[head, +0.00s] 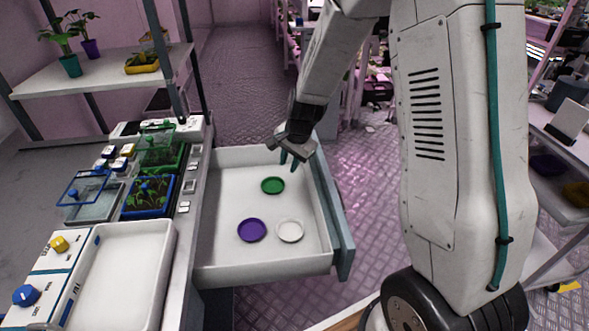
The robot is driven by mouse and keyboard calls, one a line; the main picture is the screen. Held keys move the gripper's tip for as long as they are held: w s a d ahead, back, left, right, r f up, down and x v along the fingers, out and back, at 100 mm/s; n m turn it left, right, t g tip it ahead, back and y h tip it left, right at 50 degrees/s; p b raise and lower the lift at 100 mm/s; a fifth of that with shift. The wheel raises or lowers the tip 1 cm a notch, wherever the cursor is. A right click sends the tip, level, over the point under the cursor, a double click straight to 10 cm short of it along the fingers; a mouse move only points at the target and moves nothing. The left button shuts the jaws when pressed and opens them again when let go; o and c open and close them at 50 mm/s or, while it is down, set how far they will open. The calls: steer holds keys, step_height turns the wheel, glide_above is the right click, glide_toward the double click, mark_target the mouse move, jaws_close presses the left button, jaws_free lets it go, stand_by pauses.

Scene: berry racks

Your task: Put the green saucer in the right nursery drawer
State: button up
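The green saucer (273,186) lies in the pulled-out white drawer (225,190), toward its far end. A purple saucer (252,231) and a white saucer (290,231) lie nearer in the same drawer. My gripper (289,164) is above the drawer's far right part, just above and to the right of the green saucer in the picture. Its teal fingertips are apart with nothing seen between them. It appears clear of the saucer, though the exact height is hard to tell.
Left of the drawer, the bench holds a white tray (120,280), seedling trays (147,195) and control boxes with knobs (40,280). A shelf with potted plants (105,75) stands above it. The drawer front (335,215) juts over the open metal floor (385,200).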

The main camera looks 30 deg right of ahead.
steer(key=s+a+r+n, duration=0.3)
steer(key=s+r+n, duration=0.3)
steer(key=s+r, duration=0.75)
steer(key=s+r+n, duration=0.3)
steer(key=s+r, duration=0.1)
steer(key=s, duration=0.5)
steer(key=s+d+r+n+g+h, duration=0.1)
steer(key=s+r+n, duration=0.2)
steer(key=s, duration=0.7)
step_height(320, 180, up, 2)
steer(key=shift+s+d+r, duration=0.2)
steer(key=shift+d+r, duration=0.05)
